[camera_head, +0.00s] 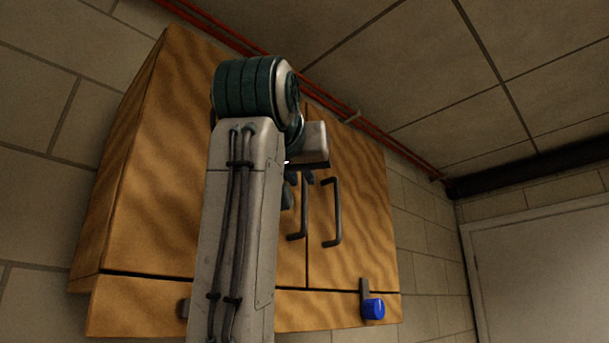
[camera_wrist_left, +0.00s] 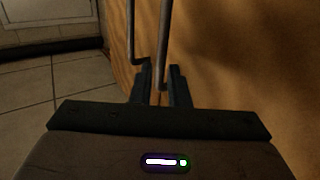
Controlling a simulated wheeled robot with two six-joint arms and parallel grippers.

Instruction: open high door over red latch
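A wooden wall cabinet has a left door (camera_head: 294,255) and a right door (camera_head: 365,200), both shut. Each door has a dark bar handle: the left handle (camera_head: 303,212) and the right handle (camera_head: 337,212). My left gripper (camera_head: 300,178) is at the upper end of the left handle. In the left wrist view, a handle bar (camera_wrist_left: 164,45) runs down between the parted fingers of my left gripper (camera_wrist_left: 161,85), with gaps beside it. The other handle (camera_wrist_left: 131,32) stands to its left. No red latch shows; my left arm hides part of the lower panel. My right gripper is out of view.
A blue knob (camera_head: 373,308) on a dark latch sits under the right door. A dark piece (camera_head: 183,308) shows left of my arm on the lower panel (camera_head: 135,308). Red pipes (camera_head: 380,128) run above the cabinet. A pale door (camera_head: 540,270) stands at right.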

